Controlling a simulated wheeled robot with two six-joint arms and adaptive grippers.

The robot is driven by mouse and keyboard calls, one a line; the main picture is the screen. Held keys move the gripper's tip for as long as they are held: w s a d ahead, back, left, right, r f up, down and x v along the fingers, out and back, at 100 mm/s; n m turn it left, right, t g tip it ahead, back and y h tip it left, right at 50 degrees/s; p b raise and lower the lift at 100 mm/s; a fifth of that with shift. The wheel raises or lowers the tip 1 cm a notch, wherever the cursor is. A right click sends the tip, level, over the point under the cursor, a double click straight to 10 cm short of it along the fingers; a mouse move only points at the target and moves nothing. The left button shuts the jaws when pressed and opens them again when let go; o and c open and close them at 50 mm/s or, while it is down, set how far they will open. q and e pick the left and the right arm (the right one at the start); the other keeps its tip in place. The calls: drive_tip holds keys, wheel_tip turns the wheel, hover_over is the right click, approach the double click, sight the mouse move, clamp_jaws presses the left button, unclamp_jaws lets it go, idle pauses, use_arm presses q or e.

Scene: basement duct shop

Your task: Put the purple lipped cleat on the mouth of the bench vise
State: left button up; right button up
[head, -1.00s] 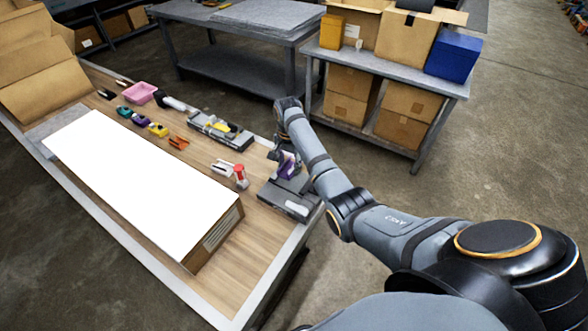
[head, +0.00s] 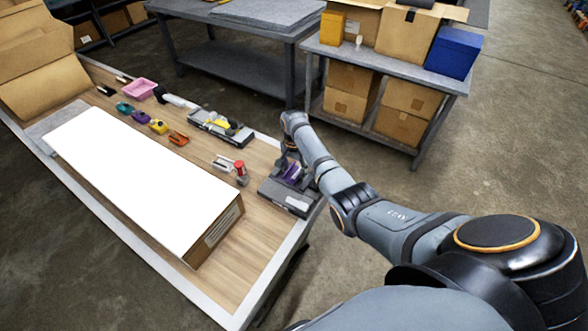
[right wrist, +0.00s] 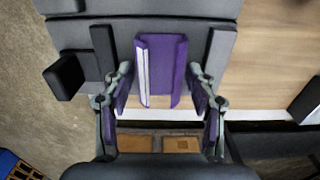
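The purple lipped cleat (head: 293,173) is on the grey bench vise (head: 274,194) at the near right end of the bench. In the right wrist view the cleat (right wrist: 166,72) is a purple channel with a pale strip along its left side. It lies between the upright plates of the vise (right wrist: 221,56); whether it is fully seated I cannot tell. My right gripper (head: 288,150) is at the vise, partly hidden in the head view. In the right wrist view its fingers (right wrist: 159,80) are spread on either side of the cleat's near end, with gaps. My left gripper is not in view.
A large white-topped box (head: 140,185) fills much of the bench. Behind it are a red-topped item (head: 241,170), a grey tray (head: 220,128), small coloured pieces and a pink bin (head: 140,89). A shelf table with cartons (head: 405,40) stands beyond my right arm.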

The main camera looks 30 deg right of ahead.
drive_tip(key=shift+o, duration=0.5)
drive_tip(key=shift+r, duration=0.1)
drive_tip(key=shift+r, duration=0.25)
wheel_tip(320, 180, up, 12)
drive_tip(key=b, duration=0.1)
drive_tip(key=shift+f, duration=0.2)
